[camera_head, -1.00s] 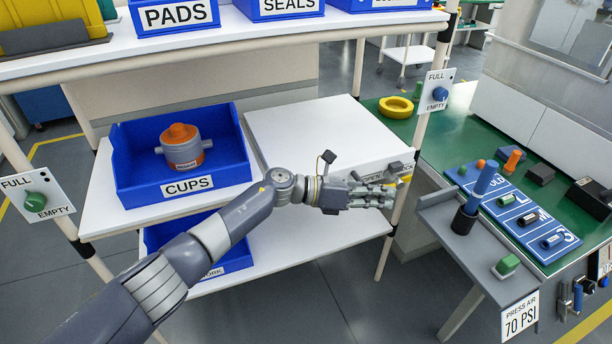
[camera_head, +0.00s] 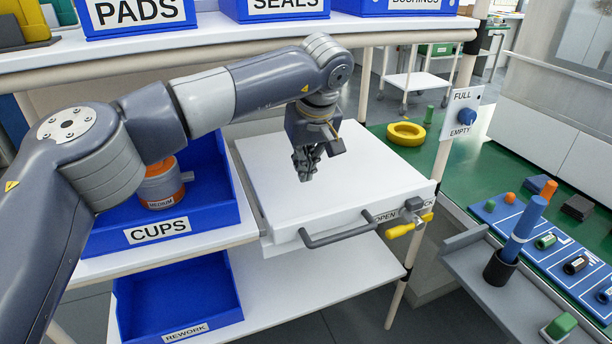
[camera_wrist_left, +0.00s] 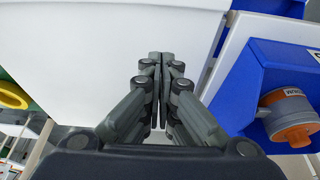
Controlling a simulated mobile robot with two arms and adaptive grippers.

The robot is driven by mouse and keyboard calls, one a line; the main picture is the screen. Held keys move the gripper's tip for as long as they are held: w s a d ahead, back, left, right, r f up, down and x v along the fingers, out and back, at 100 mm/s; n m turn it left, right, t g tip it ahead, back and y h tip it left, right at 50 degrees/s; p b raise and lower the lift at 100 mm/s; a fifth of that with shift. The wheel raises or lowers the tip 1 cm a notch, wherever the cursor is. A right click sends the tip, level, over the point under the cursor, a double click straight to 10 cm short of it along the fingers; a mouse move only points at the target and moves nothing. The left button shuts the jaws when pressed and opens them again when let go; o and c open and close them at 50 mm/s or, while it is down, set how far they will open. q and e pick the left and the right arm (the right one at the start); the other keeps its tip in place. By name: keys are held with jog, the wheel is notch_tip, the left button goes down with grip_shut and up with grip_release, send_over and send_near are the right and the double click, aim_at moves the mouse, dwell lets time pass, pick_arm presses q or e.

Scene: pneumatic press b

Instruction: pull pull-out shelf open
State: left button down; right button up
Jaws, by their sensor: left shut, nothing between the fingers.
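The pull-out shelf (camera_head: 345,165) is a thick white slab beside the blue CUPS bin (camera_head: 160,232). A grey bar handle (camera_head: 338,236) runs along its front face. A yellow-handled latch (camera_head: 409,225) sits at its front right by an OPEN/LOCK label, partly covering it; the yellow lever lies roughly sideways. My left gripper (camera_head: 306,170) points down above the shelf's white top, behind the handle and apart from it. Its fingers are closed together and empty, as the left wrist view (camera_wrist_left: 160,58) also shows. My right gripper is in no view.
An upper shelf with PADS (camera_head: 140,12) and SEALS (camera_head: 285,8) bins is behind and above my left arm. A post with a FULL/EMPTY sign (camera_head: 462,112) stands right of the pull-out shelf. A REWORK bin (camera_head: 180,295) is below. The front aisle floor looks clear.

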aim_at(304, 209)
pick_arm(q)
jog(key=x, duration=0.7)
jog(key=shift+f+b, duration=0.35)
jog(key=shift+f, duration=0.05)
jog(key=shift+d+f, duration=0.1)
jog(key=shift+f, duration=0.2)
jog(key=shift+s+d, duration=0.3)
jog(key=shift+s, duration=0.55)
jog(key=shift+s+d, duration=0.25)
jog(key=shift+s, duration=0.6)
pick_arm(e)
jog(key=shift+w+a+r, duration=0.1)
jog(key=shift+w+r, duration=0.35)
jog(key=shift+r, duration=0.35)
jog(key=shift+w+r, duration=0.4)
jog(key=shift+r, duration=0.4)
pick_arm(q)
jog(key=shift+r, duration=0.1)
